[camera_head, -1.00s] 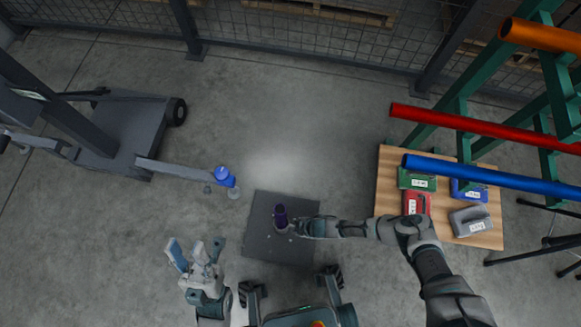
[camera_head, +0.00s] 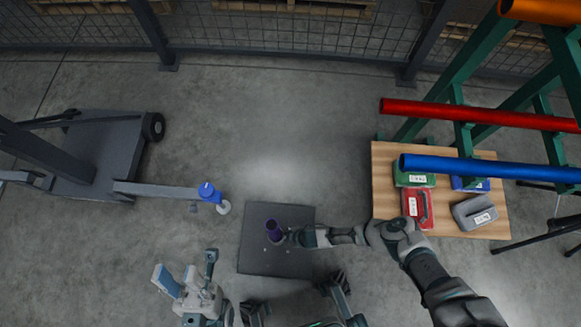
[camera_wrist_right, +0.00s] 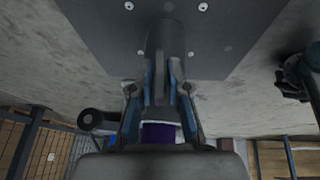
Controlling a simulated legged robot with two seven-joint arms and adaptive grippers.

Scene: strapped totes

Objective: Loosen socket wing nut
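In the right wrist view, the fingers of the right gripper (camera_wrist_right: 162,80) straddle a thin grey wing (camera_wrist_right: 159,78), likely the wing nut, in front of a grey cylinder (camera_wrist_right: 165,40). I cannot tell whether both pads press on it. Purple (camera_wrist_right: 158,132) shows below, behind the fingers. My left gripper (camera_head: 186,266) is open and empty, left of the plate's front corner.
At right, a wooden board (camera_head: 388,165) holds green, red, blue and grey cases beneath a rack with a red bar (camera_head: 470,115) and a blue bar (camera_head: 490,168).

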